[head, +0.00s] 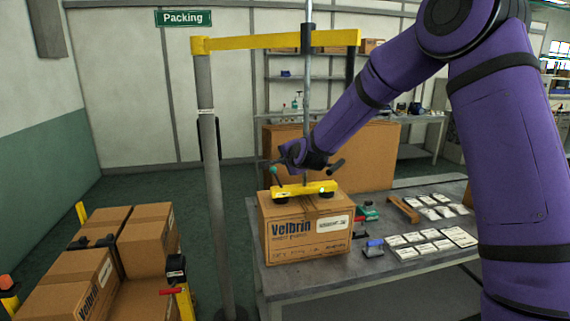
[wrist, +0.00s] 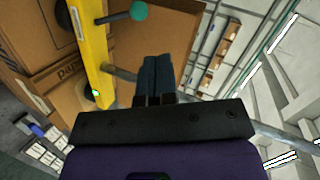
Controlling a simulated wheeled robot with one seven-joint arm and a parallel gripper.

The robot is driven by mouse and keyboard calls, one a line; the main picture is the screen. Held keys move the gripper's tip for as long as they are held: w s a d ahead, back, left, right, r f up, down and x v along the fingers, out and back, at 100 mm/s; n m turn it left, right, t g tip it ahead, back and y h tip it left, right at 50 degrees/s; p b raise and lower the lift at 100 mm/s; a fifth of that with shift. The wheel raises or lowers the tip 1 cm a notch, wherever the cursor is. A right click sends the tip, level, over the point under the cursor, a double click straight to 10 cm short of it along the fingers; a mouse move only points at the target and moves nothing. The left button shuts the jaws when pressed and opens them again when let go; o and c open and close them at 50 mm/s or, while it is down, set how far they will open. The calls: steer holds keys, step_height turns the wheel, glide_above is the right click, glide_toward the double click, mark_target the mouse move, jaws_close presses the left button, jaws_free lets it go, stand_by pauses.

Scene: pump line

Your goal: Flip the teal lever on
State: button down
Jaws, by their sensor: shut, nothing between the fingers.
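The teal lever (head: 274,171) has a round teal knob on a thin dark stem. It stands at the left end of the yellow lifter bar (head: 300,189), which rests above a Velbrin carton (head: 290,228). In the wrist view the teal knob (wrist: 138,11) is at the top, its stem running left to the yellow bar (wrist: 92,45). My gripper (head: 282,160) is beside the lever in the head view. In the wrist view my gripper (wrist: 158,62) has its fingers together and empty, apart from the knob and below it in the picture.
A metal pole (head: 307,90) rises from the yellow bar to an overhead yellow arm (head: 270,41) on a grey post (head: 212,180). A small green light (head: 322,190) shows on the bar. The table (head: 345,285) holds white packets. Stacked cartons (head: 145,240) stand at left.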

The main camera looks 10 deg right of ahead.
steer(key=s+r, duration=0.4)
steer(key=s, duration=0.2)
steer(key=shift+r, duration=0.3)
steer(key=shift+d, duration=0.1)
steer(key=s+d+r+n+g+h, duration=0.15)
steer(key=s+r+n, duration=0.25)
steer(key=s, duration=0.6)
steer(key=s+d+r+n+g+y, duration=0.1)
steer(key=s+d+r+n+g, duration=0.2)
steer(key=s, duration=0.8)
steer(key=s+d+n+g, duration=0.1)
steer(key=s+d+n, duration=0.1)
steer(key=s, duration=0.9)
steer(key=s+d+n+g+h, duration=0.1)
steer(key=s+d+n+g, duration=0.1)
steer(key=s, duration=1)
steer(key=shift+s+d+f+n, duration=0.25)
steer(key=shift+d+f+n, duration=0.1)
steer(key=shift+d+n, duration=0.6)
